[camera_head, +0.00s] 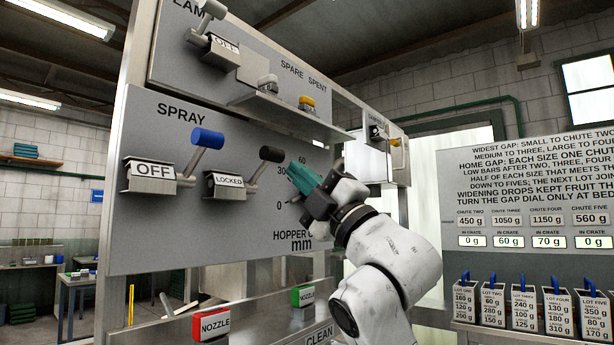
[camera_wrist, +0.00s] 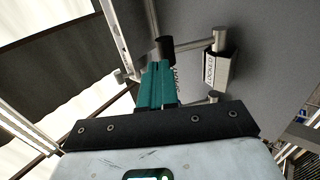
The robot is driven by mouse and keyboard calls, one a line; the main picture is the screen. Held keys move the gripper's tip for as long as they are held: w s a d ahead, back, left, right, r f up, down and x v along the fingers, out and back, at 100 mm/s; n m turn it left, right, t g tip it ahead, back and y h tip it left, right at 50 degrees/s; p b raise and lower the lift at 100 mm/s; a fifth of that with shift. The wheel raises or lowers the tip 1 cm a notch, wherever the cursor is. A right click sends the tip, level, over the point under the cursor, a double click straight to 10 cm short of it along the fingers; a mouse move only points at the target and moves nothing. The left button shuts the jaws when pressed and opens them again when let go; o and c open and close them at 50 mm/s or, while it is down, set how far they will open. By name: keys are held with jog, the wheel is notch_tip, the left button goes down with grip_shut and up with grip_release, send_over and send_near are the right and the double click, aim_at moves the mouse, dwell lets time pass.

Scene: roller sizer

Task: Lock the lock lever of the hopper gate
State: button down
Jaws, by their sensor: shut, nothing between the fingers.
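The lock lever has a black knob (camera_head: 271,153) on a grey arm, raised to the upper right of its housing (camera_head: 229,183). The housing's plate reads LOCKED. In the wrist view the black knob (camera_wrist: 164,48) is just beyond my fingertips, and the housing (camera_wrist: 221,68) is to the right. My gripper (camera_head: 296,175) has teal fingers shut with nothing between them. In the head view it is just right of and below the knob; I cannot tell whether it touches. My fingers also show in the wrist view (camera_wrist: 158,68). They hide part of the panel's scale.
A blue-knobbed SPRAY lever (camera_head: 207,139) with an OFF plate (camera_head: 152,172) is left of the lock lever. Red (camera_head: 210,325) and green (camera_head: 303,296) NOZZLE blocks are below.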

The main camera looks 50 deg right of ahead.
jog(key=r+b+v, duration=0.1)
jog(key=b+v, duration=0.2)
jog(key=v, duration=0.7)
jog(key=shift+s, duration=0.5)
jog(key=shift+f, duration=0.2)
